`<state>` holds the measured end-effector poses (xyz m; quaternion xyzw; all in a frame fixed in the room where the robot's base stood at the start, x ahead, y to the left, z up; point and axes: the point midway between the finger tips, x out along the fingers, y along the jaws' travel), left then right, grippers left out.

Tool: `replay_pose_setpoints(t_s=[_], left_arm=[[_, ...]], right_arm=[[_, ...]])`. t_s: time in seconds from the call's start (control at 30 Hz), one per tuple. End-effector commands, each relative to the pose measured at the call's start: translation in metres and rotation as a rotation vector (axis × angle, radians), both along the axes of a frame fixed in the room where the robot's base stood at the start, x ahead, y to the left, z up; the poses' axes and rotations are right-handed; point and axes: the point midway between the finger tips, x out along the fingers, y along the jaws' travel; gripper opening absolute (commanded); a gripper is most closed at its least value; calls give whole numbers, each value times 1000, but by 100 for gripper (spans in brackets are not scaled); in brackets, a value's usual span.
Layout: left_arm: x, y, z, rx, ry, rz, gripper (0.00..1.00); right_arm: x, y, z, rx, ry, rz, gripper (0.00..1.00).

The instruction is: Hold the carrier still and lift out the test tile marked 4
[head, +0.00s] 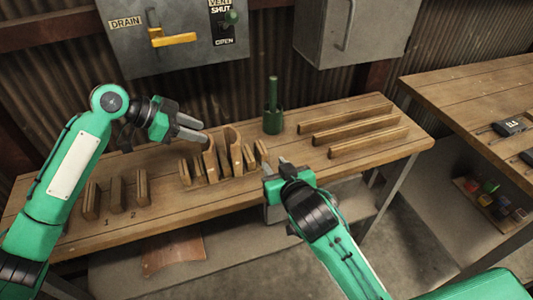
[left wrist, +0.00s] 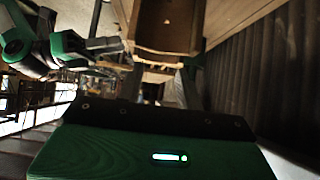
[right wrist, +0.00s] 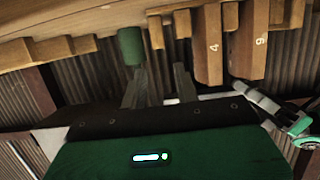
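The carrier (head: 234,150) is a wooden rack near the middle of the bench, with tall curved pieces and upright tiles close together. The tile marked 4 (right wrist: 208,62) shows in the right wrist view, beside a wooden piece marked 9 (right wrist: 251,45). I cannot read the 4 in the head view. My left gripper (head: 198,130) is open and empty above the carrier's left part. A wooden piece (left wrist: 165,38) lies beyond its fingers in the left wrist view. My right gripper (head: 277,166) is open and empty just right of the carrier, apart from the tile marked 4.
Several upright blocks (head: 91,200) stand at the bench's left, by printed 1 and 2. A green post (head: 273,115) stands behind my right gripper. Three wooden rails (head: 345,117) lie at the right. A grey box with a yellow handle (head: 172,40) hangs behind. A second table (head: 475,95) stands right.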

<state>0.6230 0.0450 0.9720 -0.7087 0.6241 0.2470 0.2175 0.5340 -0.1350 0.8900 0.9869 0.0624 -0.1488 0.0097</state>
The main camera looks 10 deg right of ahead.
Motion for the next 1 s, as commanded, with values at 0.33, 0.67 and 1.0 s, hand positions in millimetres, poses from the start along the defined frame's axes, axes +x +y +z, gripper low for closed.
replay_pose_setpoints(t_s=[0.33, 0.67, 1.0], left_arm=[[0, 0, 0, 0, 0, 0, 36], [0, 0, 0, 0, 0, 0, 36], [0, 0, 0, 0, 0, 0, 36]], right_arm=[[65, 8, -20, -1, 0, 0, 31], [93, 12, -29, 0, 1, 1, 31], [95, 12, -30, 1, 1, 0, 21]])
